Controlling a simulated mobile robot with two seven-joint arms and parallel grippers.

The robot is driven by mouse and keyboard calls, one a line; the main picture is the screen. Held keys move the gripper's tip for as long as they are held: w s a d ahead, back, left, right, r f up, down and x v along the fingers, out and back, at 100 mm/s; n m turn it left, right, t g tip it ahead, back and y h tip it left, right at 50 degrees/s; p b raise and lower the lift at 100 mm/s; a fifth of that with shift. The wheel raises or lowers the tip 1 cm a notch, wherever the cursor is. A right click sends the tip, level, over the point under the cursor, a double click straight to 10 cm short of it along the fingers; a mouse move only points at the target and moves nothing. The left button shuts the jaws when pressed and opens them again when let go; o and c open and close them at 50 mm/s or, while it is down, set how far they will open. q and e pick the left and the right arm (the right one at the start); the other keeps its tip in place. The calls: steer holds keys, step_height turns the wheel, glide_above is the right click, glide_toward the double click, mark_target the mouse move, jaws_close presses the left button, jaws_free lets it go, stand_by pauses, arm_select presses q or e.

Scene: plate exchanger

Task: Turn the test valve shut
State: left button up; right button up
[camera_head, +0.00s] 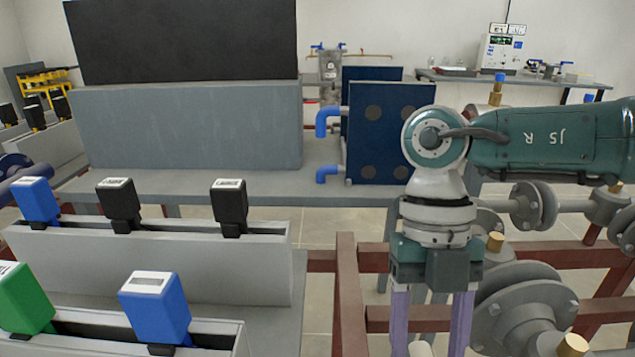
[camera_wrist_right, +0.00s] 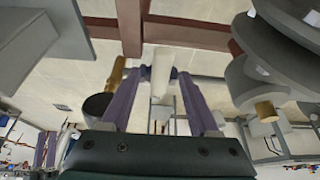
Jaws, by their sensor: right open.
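My right gripper (camera_head: 431,325) points down at the bottom right of the head view, its purple fingers apart and their tips cut off by the picture edge. In the right wrist view the gripper (camera_wrist_right: 163,78) is open, with a pale cylindrical piece (camera_wrist_right: 161,70) showing between its fingers. I cannot tell whether the fingers touch this piece, or whether it is part of the test valve. A brass-coloured piece (camera_wrist_right: 117,72) shows left of the fingers. No test valve can be picked out for sure. My left gripper is not in view.
Grey flanged pipework (camera_head: 525,305) with brass caps (camera_head: 495,241) stands close right of my right gripper. A red-brown frame (camera_head: 350,290) runs beside it. Grey holders with blue, black and green blocks (camera_head: 155,305) fill the lower left. A dark blue plate exchanger (camera_head: 390,130) stands behind.

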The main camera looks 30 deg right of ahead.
steer(key=v, duration=0.9)
steer(key=shift+r, duration=0.35)
